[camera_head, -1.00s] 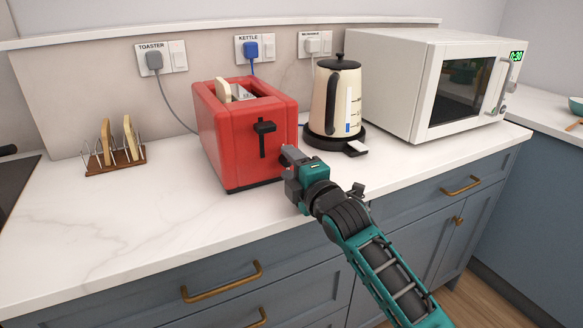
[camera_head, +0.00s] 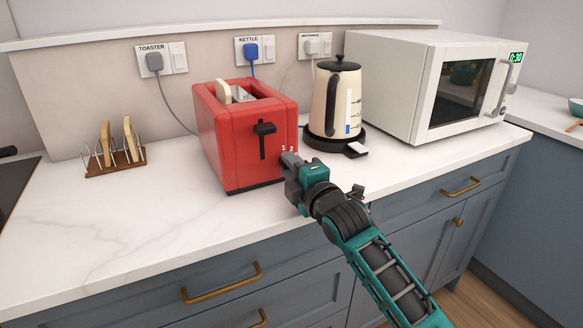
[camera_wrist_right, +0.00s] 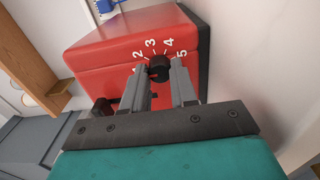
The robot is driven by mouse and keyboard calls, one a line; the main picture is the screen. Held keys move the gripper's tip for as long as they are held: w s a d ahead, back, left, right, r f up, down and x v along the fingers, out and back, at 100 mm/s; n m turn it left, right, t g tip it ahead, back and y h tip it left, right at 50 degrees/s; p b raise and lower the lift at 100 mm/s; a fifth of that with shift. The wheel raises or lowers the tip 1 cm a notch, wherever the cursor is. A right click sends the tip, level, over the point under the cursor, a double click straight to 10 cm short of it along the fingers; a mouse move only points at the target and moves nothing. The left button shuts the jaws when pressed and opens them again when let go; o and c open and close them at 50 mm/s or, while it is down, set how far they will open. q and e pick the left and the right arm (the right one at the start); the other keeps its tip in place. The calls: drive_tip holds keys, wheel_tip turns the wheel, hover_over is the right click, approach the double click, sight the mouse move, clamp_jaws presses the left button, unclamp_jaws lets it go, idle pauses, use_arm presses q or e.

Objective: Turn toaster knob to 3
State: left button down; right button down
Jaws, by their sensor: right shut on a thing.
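The red toaster (camera_head: 225,140) stands on the counter, with a slice of bread (camera_head: 223,91) in its slot and a black lever (camera_head: 264,130) on its front. Its dark round knob (camera_wrist_right: 159,68) sits on the side face, with white numerals from 2 to 5 readable around it in the right wrist view. My right gripper (camera_head: 288,158) is at that face, its two fingers on either side of the knob and shut on it. The knob's pointer cannot be made out. In the head view the gripper hides the knob. My left gripper is not in view.
A cream kettle (camera_head: 335,100) on its black base stands right of the toaster, close behind my right gripper. A white microwave (camera_head: 400,80) is further right. A toast rack (camera_head: 116,165) stands at left. The counter front is clear.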

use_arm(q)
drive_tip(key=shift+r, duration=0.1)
use_arm(e)
drive_tip(key=shift+r+m+p, duration=0.1)
drive_tip(key=shift+m+p, duration=0.85)
drive_tip(key=shift+m, duration=0.05)
drive_tip(key=m+p, duration=0.3)
drive_tip(key=m, duration=0.2)
drive_tip(key=m+p, duration=0.2)
drive_tip(key=m, duration=0.5)
drive_tip(key=shift+m+p, duration=0.3)
drive_tip(key=shift+p, duration=0.05)
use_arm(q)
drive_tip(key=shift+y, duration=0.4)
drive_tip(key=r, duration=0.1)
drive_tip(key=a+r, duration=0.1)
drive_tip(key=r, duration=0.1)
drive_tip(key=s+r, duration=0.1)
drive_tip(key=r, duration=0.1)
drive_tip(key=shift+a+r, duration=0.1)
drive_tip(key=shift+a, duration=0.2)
use_arm(e)
drive_tip(key=shift+m, duration=0.5)
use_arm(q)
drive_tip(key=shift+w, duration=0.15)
